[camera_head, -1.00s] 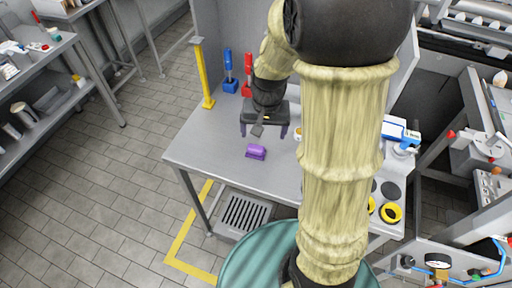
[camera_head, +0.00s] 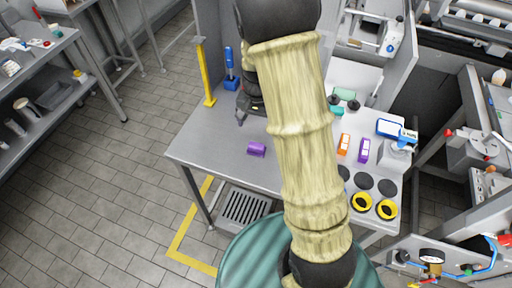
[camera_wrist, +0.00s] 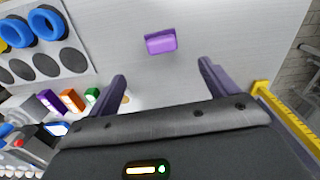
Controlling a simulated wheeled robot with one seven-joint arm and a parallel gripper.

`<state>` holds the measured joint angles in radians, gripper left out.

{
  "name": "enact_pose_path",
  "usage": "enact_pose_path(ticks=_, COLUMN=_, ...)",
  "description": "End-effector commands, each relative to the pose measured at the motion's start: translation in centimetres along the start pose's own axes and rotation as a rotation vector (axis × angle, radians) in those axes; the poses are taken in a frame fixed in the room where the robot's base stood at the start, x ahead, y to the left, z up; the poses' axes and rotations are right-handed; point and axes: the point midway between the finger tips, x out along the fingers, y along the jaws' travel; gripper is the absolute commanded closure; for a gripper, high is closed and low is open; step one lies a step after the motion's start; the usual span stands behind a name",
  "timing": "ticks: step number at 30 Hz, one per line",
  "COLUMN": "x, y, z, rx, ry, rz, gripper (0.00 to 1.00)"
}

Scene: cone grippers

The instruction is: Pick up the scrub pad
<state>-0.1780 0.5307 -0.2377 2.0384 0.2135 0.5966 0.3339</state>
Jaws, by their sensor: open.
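A small purple block (camera_head: 256,149), which looks like the scrub pad, lies alone on the grey metal table (camera_head: 205,148). In the wrist view the purple block (camera_wrist: 161,41) lies beyond the fingertips, between their two lines, and nothing touches it. My gripper (camera_wrist: 161,72) is open and empty, with its two fingers spread wide on either side. In the head view my gripper (camera_head: 243,115) is behind the block and mostly hidden by my arm.
A yellow post (camera_head: 203,75) and a blue upright tool (camera_head: 230,72) stand at the table's back left. On the right are orange (camera_head: 344,144) and purple (camera_head: 363,150) boxes, yellow rings (camera_head: 374,206) and black discs (camera_head: 363,181). The table around the block is clear.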

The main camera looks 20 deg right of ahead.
Motion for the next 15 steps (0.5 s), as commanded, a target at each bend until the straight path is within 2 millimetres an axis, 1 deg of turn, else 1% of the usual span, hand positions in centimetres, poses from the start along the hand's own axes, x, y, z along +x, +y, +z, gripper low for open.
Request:
enact_pose_path(ticks=3, x=2.1, y=0.0, z=0.1, rx=0.001, ry=-0.004, rz=0.002, gripper=0.15)
enact_pose_path(ticks=9, x=5.4, y=0.0, z=0.1, rx=0.001, ry=-0.004, rz=0.002, gripper=0.15)
enact_pose_path(ticks=12, x=6.6, y=0.0, z=0.0, rx=-0.001, ry=-0.002, rz=0.002, gripper=0.15)
enact_pose_path(ticks=15, x=7.2, y=0.0, z=0.0, rx=-0.001, ry=-0.001, rz=0.000, gripper=0.15)
